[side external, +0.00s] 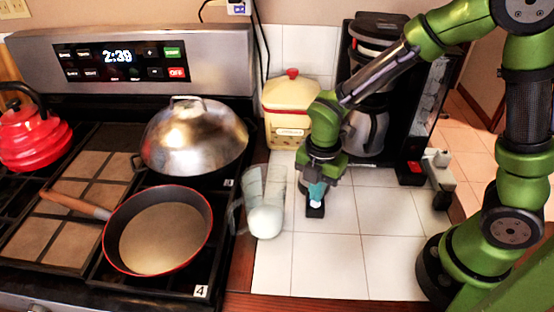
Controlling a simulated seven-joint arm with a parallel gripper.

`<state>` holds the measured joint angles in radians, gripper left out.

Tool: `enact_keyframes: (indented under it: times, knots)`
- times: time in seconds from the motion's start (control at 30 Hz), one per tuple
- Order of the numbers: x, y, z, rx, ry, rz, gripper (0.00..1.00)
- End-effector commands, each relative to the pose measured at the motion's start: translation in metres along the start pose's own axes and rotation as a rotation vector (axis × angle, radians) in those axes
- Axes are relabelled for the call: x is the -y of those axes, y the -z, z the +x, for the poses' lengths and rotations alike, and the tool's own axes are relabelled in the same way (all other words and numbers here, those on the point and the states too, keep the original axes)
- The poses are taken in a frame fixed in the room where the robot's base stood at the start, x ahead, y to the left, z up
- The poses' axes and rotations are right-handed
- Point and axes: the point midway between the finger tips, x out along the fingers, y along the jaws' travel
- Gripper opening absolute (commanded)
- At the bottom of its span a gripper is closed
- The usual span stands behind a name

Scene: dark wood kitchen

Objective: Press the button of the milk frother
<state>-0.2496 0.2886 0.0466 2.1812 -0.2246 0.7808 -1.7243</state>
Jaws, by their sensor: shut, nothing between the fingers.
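My gripper (317,191) points down over the white tiled counter, near its middle. Its fingers are shut and empty. A small dark piece with a pale spot (315,206) shows right at the fingertips; I cannot tell whether it is part of my gripper or a separate thing, or whether they touch. No thing in view is clearly recognisable as the milk frother, and its button cannot be made out. A whitish, see-through object (265,218) with a rounded lower end lies or stands left of my gripper, apart from it, by the stove edge.
A cream canister (291,97) with a red knob and a black coffee maker (377,40) with a steel carafe (362,132) stand behind my gripper. The stove on the left holds a pan (108,235), a domed lid (194,135) and a red kettle (30,140). The front tiles are clear.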

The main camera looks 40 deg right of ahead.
Motion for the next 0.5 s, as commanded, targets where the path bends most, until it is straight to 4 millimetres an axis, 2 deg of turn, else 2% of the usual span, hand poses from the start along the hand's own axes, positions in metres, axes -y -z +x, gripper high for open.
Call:
enact_keyframes:
  times: [0.5]
  knots:
    - [0.0, 0.0, -0.031, 0.0, -0.001, 0.0, 0.0]
